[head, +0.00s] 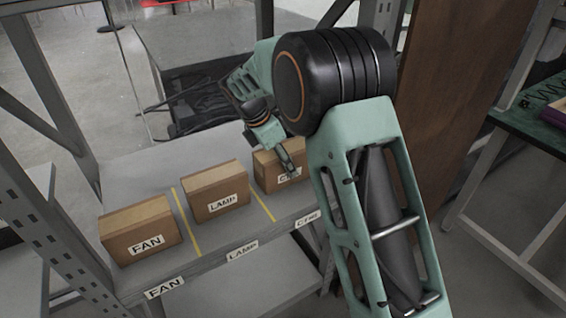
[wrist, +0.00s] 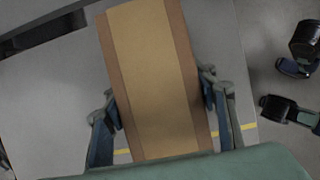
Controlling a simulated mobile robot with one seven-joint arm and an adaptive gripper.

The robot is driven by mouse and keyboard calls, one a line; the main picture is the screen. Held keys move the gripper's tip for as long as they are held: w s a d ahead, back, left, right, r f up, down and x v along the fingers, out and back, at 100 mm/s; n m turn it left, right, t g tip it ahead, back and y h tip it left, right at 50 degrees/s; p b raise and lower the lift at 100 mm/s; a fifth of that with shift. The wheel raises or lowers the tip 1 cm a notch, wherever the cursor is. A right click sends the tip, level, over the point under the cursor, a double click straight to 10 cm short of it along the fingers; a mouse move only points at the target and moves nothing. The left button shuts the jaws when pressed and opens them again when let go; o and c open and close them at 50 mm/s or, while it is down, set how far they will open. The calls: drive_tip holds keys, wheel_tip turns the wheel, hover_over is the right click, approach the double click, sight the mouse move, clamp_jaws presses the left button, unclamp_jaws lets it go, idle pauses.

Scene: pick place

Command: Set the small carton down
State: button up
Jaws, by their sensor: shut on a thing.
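The small carton (head: 266,178) is a brown cardboard box with a white label, partly covered by my gripper, at the right end of the shelf in the head view. My gripper (head: 286,158) reaches down over it. In the wrist view, the carton (wrist: 150,75) is between my two blue-grey fingers (wrist: 162,118), one against each side, and they are shut on it. The carton looks upright, at or just above the shelf surface; I cannot tell whether its underside touches.
A FAN box (head: 142,230) and a LAMP box (head: 215,192) stand to the left on the grey shelf (head: 135,170). Yellow lines (head: 186,222) divide the shelf into sections, with labels on its front edge. A metal upright (head: 55,85) stands at left and a brown panel (head: 445,95) at right.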

drive_tip(key=o, duration=1.7)
drive_tip(key=p+v, duration=0.3)
drive_tip(key=v, duration=0.9)
